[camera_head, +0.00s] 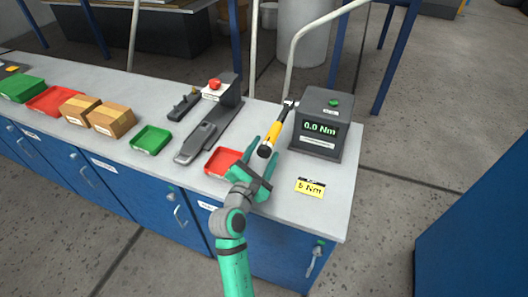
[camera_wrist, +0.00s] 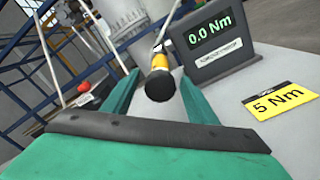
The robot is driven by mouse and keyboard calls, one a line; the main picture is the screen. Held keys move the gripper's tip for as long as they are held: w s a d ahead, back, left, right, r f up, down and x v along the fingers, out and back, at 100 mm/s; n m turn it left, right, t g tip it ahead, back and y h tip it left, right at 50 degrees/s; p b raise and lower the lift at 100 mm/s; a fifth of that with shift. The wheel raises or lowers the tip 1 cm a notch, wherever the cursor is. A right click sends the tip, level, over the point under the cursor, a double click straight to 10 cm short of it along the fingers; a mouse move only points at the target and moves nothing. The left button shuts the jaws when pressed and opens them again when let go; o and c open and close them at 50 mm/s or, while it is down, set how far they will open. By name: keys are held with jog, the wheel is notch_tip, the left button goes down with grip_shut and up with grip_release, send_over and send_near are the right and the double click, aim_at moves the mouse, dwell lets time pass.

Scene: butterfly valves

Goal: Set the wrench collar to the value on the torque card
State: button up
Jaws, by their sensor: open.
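The torque wrench (camera_head: 276,130) has a yellow handle with a black end and points at the dark grey tester (camera_head: 319,132). Its black collar end (camera_wrist: 159,85) shows between my fingers in the wrist view. The tester's display (camera_wrist: 209,31) reads 0.0 Nm. The yellow torque card (camera_head: 310,187) lies on the bench and reads 5 Nm; it also shows in the wrist view (camera_wrist: 281,99). My green gripper (camera_head: 261,160) is open, with its fingers either side of the handle's end. I cannot tell if either finger touches it. No collar scale is readable.
A red tray (camera_head: 223,162) lies just left of my gripper. Cardboard boxes (camera_head: 111,120) and more trays line the left bench. The bench is clear around the card.

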jog(key=c, duration=1.1)
jog(key=shift+o, duration=0.2)
